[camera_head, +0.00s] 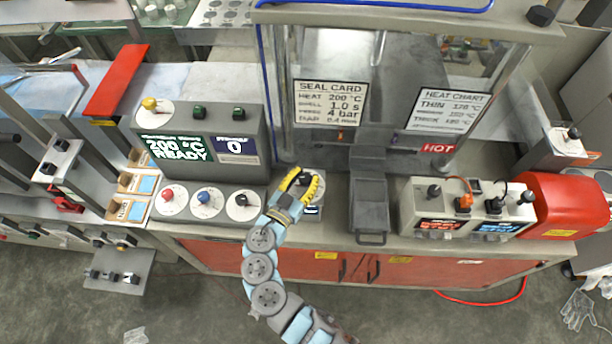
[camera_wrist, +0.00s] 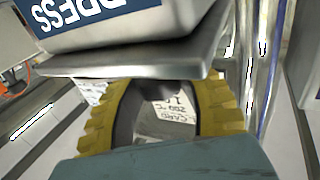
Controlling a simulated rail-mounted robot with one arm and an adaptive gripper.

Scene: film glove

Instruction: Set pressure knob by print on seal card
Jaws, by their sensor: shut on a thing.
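The seal card (camera_head: 330,103) is on the machine's clear front in the head view. It reads heat 200 °C, 1.0 s, 4 bar and a smaller last line. My gripper (camera_head: 304,184), with yellow ribbed fingers, is at the pressure unit (camera_head: 329,187) and shut on its dark pressure knob (camera_head: 303,177). The fingers mostly hide the knob, so I cannot read its setting. In the wrist view, my gripper (camera_wrist: 165,90) is below the unit's blue PRESS label (camera_wrist: 78,12), which appears upside down. Card print shows between the fingers.
Left of my gripper are red (camera_head: 168,195), blue (camera_head: 204,196) and black (camera_head: 242,199) knobs below a "200 °C READY" display (camera_head: 178,149). A grey tray (camera_head: 371,205) is close on the right. A heat chart (camera_head: 449,110) hangs above a red HOT label (camera_head: 438,148).

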